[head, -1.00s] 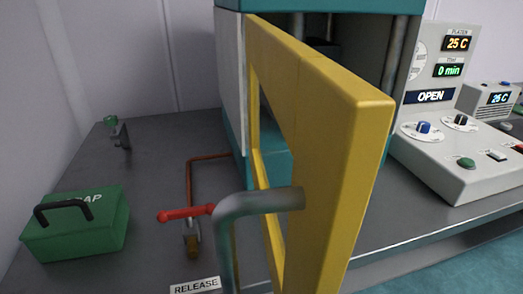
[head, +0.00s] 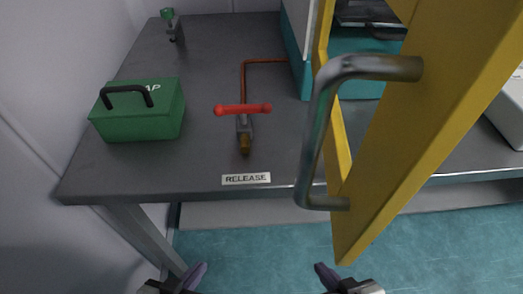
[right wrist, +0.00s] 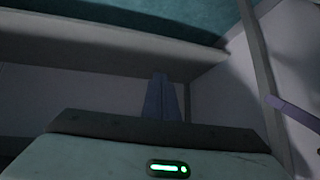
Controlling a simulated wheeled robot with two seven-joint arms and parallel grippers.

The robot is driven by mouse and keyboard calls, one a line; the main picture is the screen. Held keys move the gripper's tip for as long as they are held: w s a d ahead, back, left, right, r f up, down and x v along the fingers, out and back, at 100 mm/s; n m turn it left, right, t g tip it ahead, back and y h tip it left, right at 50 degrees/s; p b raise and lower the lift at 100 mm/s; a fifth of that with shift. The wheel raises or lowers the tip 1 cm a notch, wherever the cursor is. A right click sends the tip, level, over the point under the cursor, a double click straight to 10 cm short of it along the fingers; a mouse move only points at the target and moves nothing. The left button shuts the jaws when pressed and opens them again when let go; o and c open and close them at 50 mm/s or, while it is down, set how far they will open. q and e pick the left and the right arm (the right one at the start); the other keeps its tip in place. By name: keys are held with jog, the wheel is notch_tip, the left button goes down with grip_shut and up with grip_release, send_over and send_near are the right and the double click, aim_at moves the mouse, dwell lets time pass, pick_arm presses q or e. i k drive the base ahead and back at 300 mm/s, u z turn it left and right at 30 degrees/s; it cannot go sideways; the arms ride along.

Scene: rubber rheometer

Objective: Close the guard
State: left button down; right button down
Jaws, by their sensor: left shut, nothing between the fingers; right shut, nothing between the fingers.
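The guard (head: 437,110) is a yellow frame standing swung open toward me at the right of the head view. Its grey tubular handle (head: 318,125) faces left. My left gripper (head: 194,274) is shut and empty at the bottom edge, left of the guard and apart from it. My right gripper (head: 326,277) is shut and empty at the bottom edge, just below and left of the guard's lower corner in the picture. Its closed fingers also show in the right wrist view (right wrist: 162,98), with nothing between them. The guard's top is cut off.
The grey bench (head: 215,50) holds a green box (head: 150,117), a red-handled valve (head: 243,110) and a RELEASE label (head: 246,179). The teal press (head: 360,75) stands behind the guard. Open floor (head: 260,240) lies in front of the bench.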

aim_at(454, 58)
jog(key=u, duration=0.45)
jog(key=k, duration=1)
jog(key=z, duration=0.9)
